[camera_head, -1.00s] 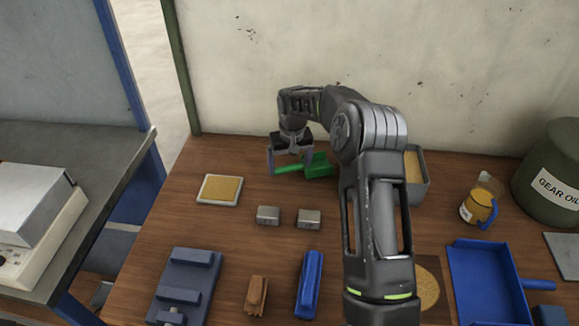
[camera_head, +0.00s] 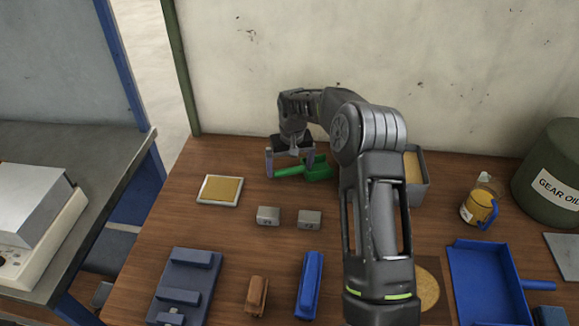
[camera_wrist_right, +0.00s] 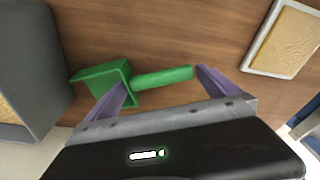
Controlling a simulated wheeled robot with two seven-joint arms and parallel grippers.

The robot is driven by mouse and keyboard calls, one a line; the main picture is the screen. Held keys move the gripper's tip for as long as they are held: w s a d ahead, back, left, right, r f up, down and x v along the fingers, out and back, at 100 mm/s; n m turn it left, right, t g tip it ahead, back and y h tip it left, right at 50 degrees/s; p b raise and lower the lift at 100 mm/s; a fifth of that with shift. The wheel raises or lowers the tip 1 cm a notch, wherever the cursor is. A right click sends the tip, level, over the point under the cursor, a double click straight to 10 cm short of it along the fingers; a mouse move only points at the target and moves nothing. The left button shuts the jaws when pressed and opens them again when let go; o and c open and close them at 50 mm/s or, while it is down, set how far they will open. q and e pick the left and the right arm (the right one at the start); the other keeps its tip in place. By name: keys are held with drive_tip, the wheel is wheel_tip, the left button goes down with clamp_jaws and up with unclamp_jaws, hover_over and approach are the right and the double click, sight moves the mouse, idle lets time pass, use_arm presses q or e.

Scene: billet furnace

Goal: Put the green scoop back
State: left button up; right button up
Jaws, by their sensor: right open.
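The green scoop (camera_head: 316,168) lies on the wooden table near the back wall, its handle pointing left in the head view. In the right wrist view the scoop (camera_wrist_right: 162,78) shows its square bowl at left and its round handle at right. My right gripper (camera_head: 290,168) is open above the scoop. In the right wrist view the two purple fingers of the gripper (camera_wrist_right: 165,82) are spread wide, one near the bowl and one near the handle's end. I cannot tell whether they touch it. My left gripper is not in view.
A grey bin (camera_head: 417,178) with yellow contents stands right of the scoop, partly behind my arm. A white tray (camera_head: 219,203) with a yellow fill lies at left. Two metal blocks (camera_head: 268,216) (camera_head: 309,219) sit in front. A blue pan (camera_head: 487,285) lies at right.

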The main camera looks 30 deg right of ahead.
wheel_tip(320, 180, up, 12)
drive_tip(key=s, duration=0.1)
drive_tip(key=shift+s+a+f, duration=0.15)
drive_tip(key=shift+s+a, duration=0.05)
drive_tip(key=shift+s, duration=0.05)
